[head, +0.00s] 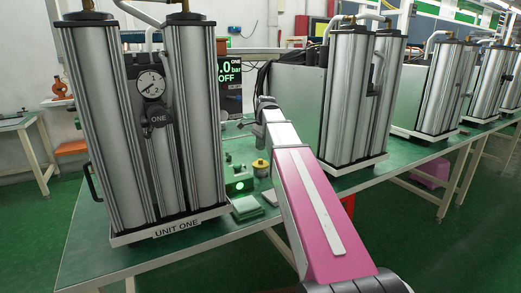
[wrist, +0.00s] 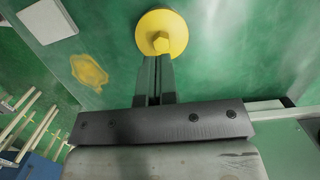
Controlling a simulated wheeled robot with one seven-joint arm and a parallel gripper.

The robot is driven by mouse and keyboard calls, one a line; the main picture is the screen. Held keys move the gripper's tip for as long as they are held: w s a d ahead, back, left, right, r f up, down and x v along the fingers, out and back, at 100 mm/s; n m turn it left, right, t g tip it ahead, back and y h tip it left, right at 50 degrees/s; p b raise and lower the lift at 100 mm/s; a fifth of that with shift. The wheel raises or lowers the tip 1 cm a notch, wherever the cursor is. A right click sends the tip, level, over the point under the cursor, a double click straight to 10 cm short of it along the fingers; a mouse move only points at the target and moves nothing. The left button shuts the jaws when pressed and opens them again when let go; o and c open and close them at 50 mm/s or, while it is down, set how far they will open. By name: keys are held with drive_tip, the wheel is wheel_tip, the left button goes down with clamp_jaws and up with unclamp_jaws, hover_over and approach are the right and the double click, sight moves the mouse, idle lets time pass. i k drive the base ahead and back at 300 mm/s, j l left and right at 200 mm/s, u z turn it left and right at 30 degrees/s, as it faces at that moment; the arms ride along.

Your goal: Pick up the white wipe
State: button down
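No white wipe can be made out in the head view. My gripper (wrist: 158,58) has its two dark fingers close together, with nothing visible between them. Its tips appear just below a yellow round piece with a hexagonal knob (wrist: 162,42); I cannot tell whether they touch.
A yellow patch (wrist: 88,70) marks the green bench surface. The yellow knob (head: 261,167) stands near a green box (head: 238,185) and a pale green block (head: 246,208). Unit one's metal columns (head: 95,120) stand left, and another column unit (head: 347,100) stands right of my arm.

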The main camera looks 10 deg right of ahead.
sight(269, 195)
drive_tip(key=k, duration=1)
